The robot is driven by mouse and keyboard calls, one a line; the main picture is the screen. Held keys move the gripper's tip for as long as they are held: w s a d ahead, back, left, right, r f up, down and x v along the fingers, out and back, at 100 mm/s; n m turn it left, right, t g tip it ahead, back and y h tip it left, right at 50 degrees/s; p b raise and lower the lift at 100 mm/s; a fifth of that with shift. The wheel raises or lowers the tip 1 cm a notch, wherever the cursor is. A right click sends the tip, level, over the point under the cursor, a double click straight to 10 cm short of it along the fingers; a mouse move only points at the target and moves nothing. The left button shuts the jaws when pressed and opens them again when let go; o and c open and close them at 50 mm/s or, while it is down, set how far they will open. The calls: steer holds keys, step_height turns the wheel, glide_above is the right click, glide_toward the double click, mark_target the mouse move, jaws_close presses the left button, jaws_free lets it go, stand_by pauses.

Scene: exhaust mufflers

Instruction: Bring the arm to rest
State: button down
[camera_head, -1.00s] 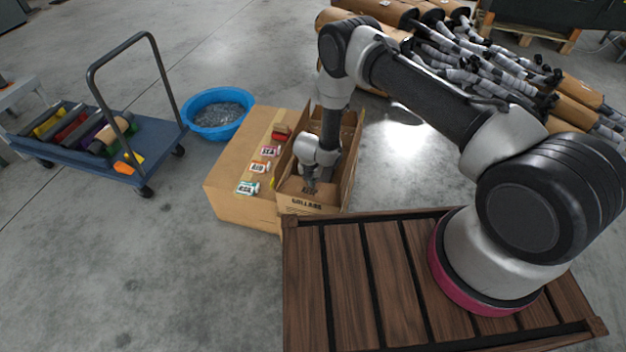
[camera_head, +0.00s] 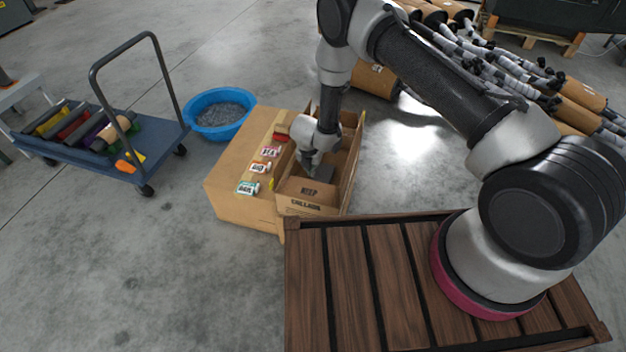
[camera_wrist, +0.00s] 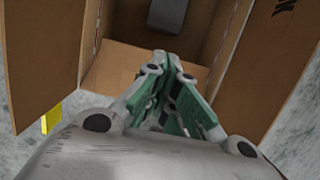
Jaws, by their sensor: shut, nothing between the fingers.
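My gripper (camera_head: 309,167) hangs over the open cardboard box marked "collars" (camera_head: 310,208), at the end of my bent arm. In the wrist view my gripper (camera_wrist: 178,112) has its green-lined fingers drawn together, with nothing between them. The box walls (camera_wrist: 45,50) rise on both sides of the fingers in that view. A dark grey block-like thing (camera_wrist: 168,12) lies inside the box beyond the fingertips. I cannot tell the exact height of the fingers above the box floor.
A blue tub (camera_head: 218,135) and a blue trolley (camera_head: 150,155) are further left. Several mufflers with pipes (camera_head: 480,60) lie behind my arm. The slatted wooden deck (camera_head: 345,290) is clear in front.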

step_height(320, 180, up, 6)
steer(key=shift+w+d+r, duration=0.15)
steer(key=shift+w, duration=0.15)
